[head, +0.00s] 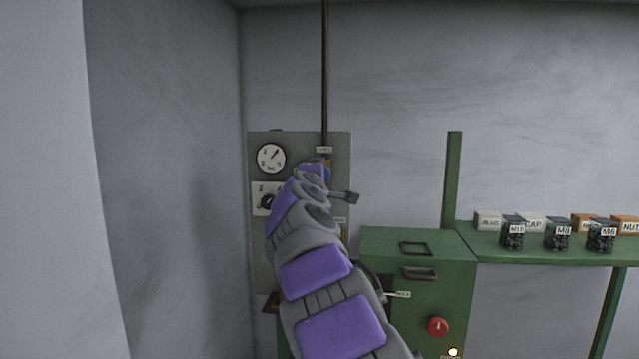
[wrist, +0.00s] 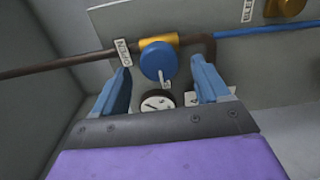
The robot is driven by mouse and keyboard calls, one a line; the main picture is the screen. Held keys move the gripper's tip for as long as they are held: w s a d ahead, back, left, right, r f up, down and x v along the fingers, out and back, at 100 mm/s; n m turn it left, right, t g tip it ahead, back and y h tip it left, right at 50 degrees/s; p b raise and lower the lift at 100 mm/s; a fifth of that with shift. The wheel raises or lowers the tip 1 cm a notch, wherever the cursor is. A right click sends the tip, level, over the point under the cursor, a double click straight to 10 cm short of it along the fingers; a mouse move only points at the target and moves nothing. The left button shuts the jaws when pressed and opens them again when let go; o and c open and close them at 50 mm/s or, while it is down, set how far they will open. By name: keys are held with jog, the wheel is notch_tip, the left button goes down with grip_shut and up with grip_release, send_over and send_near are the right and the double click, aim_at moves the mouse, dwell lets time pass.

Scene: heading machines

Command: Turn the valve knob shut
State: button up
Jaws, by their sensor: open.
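The valve knob (wrist: 159,62) is a round blue disc on a brass body set in a dark pipe. A small pale lever or pointer hangs below it in the wrist view. In the head view only a sliver of the blue knob (head: 327,174) shows behind my arm. My gripper (wrist: 162,76) is open and empty, its two blue fingers apart. In the wrist view the knob lies between and beyond the fingertips. I cannot tell the remaining distance, and I see no contact.
A gauge (head: 271,157) and a selector switch (head: 267,201) sit on the grey panel (head: 342,151). A second brass fitting (wrist: 284,8) labelled like "BLEED" is at upper right. A shelf (head: 545,250) holds jars and boxes.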

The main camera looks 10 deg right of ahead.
jog(key=b+v, duration=0.3)
jog(key=v, duration=0.9)
jog(key=shift+s+a+f, duration=0.15)
jog(key=shift+s+a, duration=0.05)
jog(key=shift+s, duration=0.15)
jog(key=s+d+f+m+g+b, duration=0.3)
jog(key=s+d+f+b, duration=0.15)
jog(key=f, duration=0.55)
jog(key=s+d+f+m+g+b, duration=0.3)
jog(key=s+d+f, duration=0.3)
jog(key=f, duration=0.5)
jog(key=s+d+f+m+g+b, duration=0.3)
jog(key=s+d+f, duration=0.25)
jog(key=f, duration=0.45)
jog(key=s+a+f+m+g+y+b, duration=0.2)
jog(key=s+a+f+g+b, duration=0.1)
jog(key=s+f, duration=0.7)
jog(key=s+a+f+m+g+y+b, duration=0.1)
jog(key=s+a+f+g+b, duration=0.2)
jog(key=s+f, duration=0.8)
jog(key=s+a+f+m+g+y+b, duration=0.2)
jog(key=s+a+f+g+b, duration=0.2)
jog(key=s+f, duration=0.7)
notch_tip(320, 180, down, 2)
jog(key=shift+f+m+y+b, duration=0.2)
jog(key=shift+m+y+b, duration=0.1)
jog(key=shift+b, duration=0.7)
